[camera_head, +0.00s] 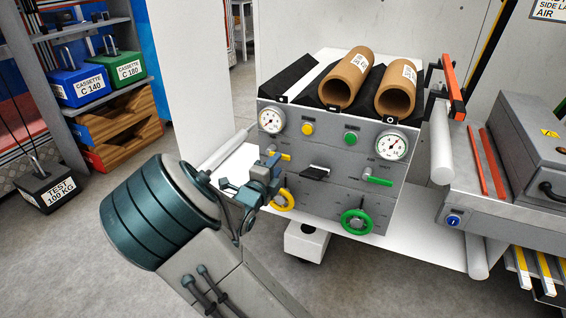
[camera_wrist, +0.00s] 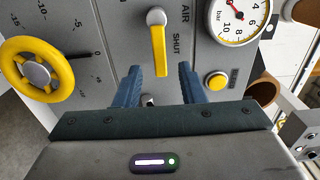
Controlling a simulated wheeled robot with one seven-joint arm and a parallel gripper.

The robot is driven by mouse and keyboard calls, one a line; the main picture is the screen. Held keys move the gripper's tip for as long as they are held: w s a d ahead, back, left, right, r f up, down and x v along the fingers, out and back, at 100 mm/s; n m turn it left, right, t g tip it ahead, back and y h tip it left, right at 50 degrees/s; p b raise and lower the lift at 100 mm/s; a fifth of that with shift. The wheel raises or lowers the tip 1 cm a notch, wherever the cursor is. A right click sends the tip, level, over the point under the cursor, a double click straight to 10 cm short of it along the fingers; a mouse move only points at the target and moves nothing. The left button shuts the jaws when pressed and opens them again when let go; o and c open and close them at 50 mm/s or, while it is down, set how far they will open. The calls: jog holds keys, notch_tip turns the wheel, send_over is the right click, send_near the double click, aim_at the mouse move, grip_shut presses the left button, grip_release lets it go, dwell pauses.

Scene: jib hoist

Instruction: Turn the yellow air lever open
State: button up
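The yellow air lever (camera_wrist: 158,48) sits on the grey panel. In the wrist view, its pivot is at the top and its free end points down, beside the words AIR and SHUT. In the head view, the lever (camera_head: 285,156) shows small, just above my gripper (camera_head: 268,172). In the wrist view, my gripper (camera_wrist: 160,80) is open, with its blue fingers either side of the line of the lever's free end. No contact shows, and the depth gap is hard to judge.
The panel also carries a yellow handwheel (camera_wrist: 38,73), a pressure gauge (camera_wrist: 238,20), a yellow button (camera_wrist: 217,80), a green lever (camera_head: 378,181) and a green handwheel (camera_head: 357,222). Brown tubes (camera_head: 349,78) lie on top. A grey bench (camera_head: 500,185) stands at right.

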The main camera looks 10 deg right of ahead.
jog(key=shift+b+x, duration=0.7)
jog(key=shift+x, duration=2.05)
grip_shut()
